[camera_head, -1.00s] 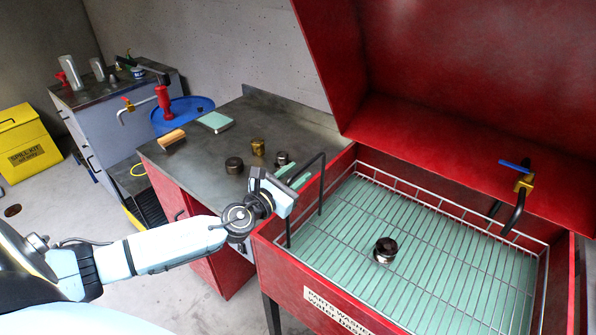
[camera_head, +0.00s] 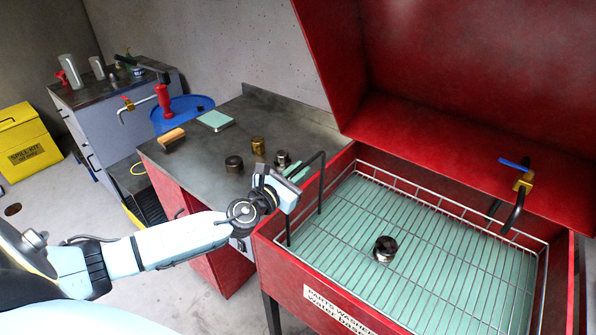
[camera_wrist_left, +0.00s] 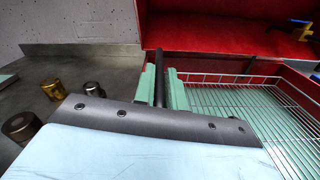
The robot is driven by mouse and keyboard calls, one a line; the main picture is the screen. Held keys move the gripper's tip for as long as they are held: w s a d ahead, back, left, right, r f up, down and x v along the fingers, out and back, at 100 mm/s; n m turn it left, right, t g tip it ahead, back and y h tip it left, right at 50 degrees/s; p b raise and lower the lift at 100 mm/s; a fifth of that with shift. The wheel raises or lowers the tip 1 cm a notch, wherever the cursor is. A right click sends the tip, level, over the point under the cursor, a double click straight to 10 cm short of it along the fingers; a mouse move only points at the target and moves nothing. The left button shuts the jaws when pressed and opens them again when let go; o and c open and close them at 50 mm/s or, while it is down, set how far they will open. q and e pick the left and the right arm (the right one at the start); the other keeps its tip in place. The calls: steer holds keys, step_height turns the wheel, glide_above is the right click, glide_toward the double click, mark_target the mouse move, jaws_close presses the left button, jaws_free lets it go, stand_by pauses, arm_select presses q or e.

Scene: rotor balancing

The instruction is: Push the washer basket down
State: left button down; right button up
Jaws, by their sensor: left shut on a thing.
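The washer basket (camera_head: 334,203) is a wire basket inside the red parts washer (camera_head: 291,257), with pale green showing through its wires. A dark, roughly cylindrical part (camera_head: 385,249) stands on the basket floor. A black bar handle (camera_head: 322,184) rises at the basket's left side. My left gripper (camera_head: 299,174) is at the top of this handle and is shut on it. In the left wrist view the green fingers (camera_wrist_left: 160,88) stand on both sides of the black bar. My right gripper is not in view.
A steel bench (camera_head: 215,158) at left holds several small metal parts, a wooden brush (camera_head: 171,137) and a green pad (camera_head: 215,121). The washer's red lid (camera_head: 450,70) stands open behind. A spout with a blue-handled valve (camera_head: 518,186) hangs at the basket's right.

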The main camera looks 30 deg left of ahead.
arm_select(q)
steer(key=shift+f, duration=0.1)
step_height(320, 180, down, 9)
steer(key=b, duration=0.8)
steer(key=c, duration=1.5)
jaws_free()
steer(key=shift+r, duration=0.25)
steer(key=s, duration=0.8)
steer(key=s+a+b, duration=0.1)
steer(key=s, duration=0.3)
steer(key=shift+f, duration=0.1)
steer(key=shift+s+a, duration=0.1)
steer(key=shift+s, duration=0.6)
